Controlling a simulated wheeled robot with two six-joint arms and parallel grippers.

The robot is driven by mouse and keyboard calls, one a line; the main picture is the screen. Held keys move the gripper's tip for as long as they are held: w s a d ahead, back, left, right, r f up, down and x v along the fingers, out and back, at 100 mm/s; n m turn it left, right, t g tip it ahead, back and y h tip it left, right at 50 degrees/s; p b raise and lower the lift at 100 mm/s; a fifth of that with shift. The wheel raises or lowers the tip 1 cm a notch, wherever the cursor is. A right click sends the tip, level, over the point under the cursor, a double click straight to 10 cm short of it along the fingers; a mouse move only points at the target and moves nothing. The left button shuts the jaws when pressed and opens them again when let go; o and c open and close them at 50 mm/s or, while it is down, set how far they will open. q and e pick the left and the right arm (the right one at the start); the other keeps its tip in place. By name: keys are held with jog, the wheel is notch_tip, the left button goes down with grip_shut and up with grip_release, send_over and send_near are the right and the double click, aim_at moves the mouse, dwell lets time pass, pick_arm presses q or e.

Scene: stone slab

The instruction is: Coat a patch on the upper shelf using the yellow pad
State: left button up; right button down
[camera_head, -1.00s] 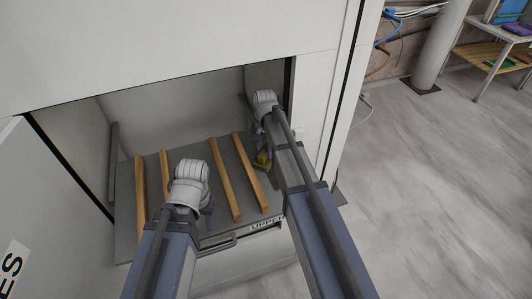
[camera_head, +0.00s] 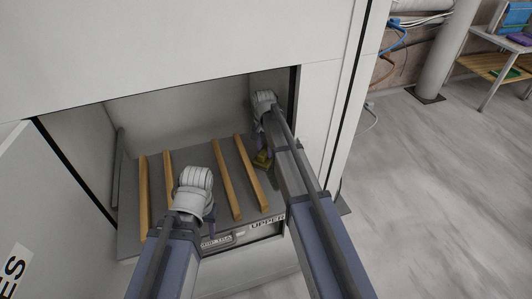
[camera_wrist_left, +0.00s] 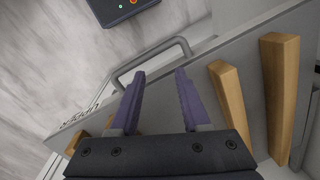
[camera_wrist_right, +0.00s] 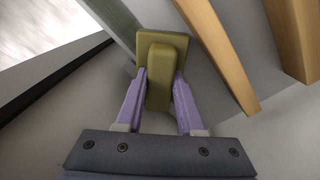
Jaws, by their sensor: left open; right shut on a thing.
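The upper shelf (camera_head: 207,157) is a grey panel with several wooden slats in a white cabinet, with an UPPER label on its front. My right gripper (camera_wrist_right: 159,76) is shut on the yellow pad (camera_wrist_right: 158,57), an olive-yellow block with a wider plate at its far end. In the head view the pad (camera_head: 262,161) is over the shelf's right part, right of the slats; I cannot tell whether it touches. My left gripper (camera_wrist_left: 160,74) is open and empty at the shelf front, by a grey bar handle (camera_wrist_left: 148,56). Its fingers are mostly hidden in the head view.
An open cabinet door (camera_head: 35,215) stands at the left. The cabinet's side walls and top panel (camera_head: 180,45) frame the shelf closely. A table with coloured items (camera_head: 505,45) and a grey pipe (camera_head: 433,50) are far right. Open floor (camera_head: 450,190) lies to the right.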

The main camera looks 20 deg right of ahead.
aim_at(269, 170)
jog(key=shift+w+a, duration=0.1)
jog(key=shift+w, duration=0.95)
jog(key=shift+s, duration=0.15)
jog(key=shift+s+r, duration=0.15)
jog(key=shift+s, duration=1.45)
jog(key=shift+s+d, duration=0.15)
jog(key=shift+s, duration=0.65)
jog(key=shift+s+d, duration=0.15)
jog(key=shift+s, duration=0.65)
jog(key=shift+s, duration=0.1)
